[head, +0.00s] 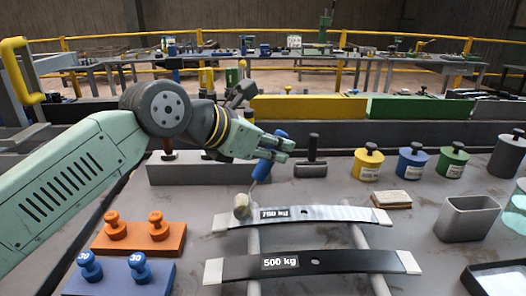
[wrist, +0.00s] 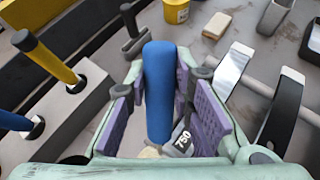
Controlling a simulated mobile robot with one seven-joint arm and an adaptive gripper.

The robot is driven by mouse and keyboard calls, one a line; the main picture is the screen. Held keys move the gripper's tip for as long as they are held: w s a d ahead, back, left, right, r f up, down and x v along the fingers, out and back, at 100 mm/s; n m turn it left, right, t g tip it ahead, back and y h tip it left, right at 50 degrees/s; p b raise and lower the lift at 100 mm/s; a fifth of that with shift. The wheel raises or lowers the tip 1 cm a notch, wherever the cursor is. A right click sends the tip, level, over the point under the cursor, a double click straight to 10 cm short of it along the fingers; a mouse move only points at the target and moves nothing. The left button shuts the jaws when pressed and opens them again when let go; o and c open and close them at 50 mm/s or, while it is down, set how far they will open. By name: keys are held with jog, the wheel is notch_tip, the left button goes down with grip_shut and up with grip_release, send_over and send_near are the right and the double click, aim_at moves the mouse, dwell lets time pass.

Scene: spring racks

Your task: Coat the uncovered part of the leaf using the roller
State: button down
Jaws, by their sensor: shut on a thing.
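My gripper (head: 280,150) is shut on the blue handle of the roller (head: 262,170). In the wrist view, the handle (wrist: 158,90) stands between the purple finger pads. The cream roller head (head: 242,205) hangs down at the left end of the 750 kg leaf (head: 340,214); I cannot tell whether it touches. This leaf is a curved strip with pale ends, looking grey and glossy toward the right. Its coating boundary is unclear. The darker 500 kg leaf (head: 350,263) lies nearer. In the wrist view, my gripper hides much of the 750 kg leaf (wrist: 233,65).
Both leaves rest across grey rails (head: 362,240). Orange (head: 135,238) and blue (head: 120,280) weight blocks stand at left. Yellow (head: 367,165), blue (head: 412,162) and green (head: 452,162) pots stand behind right, near a sanding block (head: 391,200) and grey bin (head: 467,217). A grey tool holder (head: 200,172) is behind.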

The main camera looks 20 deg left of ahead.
jog(key=a+b, duration=0.1)
jog(key=s+a+f+b, duration=0.1)
jog(key=b, duration=0.1)
jog(key=shift+s+a, duration=0.2)
jog(key=shift+a, duration=0.2)
dwell(1.1)
notch_tip(320, 180, up, 6)
jog(key=p, duration=0.3)
dwell(0.5)
jog(key=shift+r, duration=0.1)
jog(key=shift+r+p, duration=0.9)
jog(key=shift+r, duration=0.6)
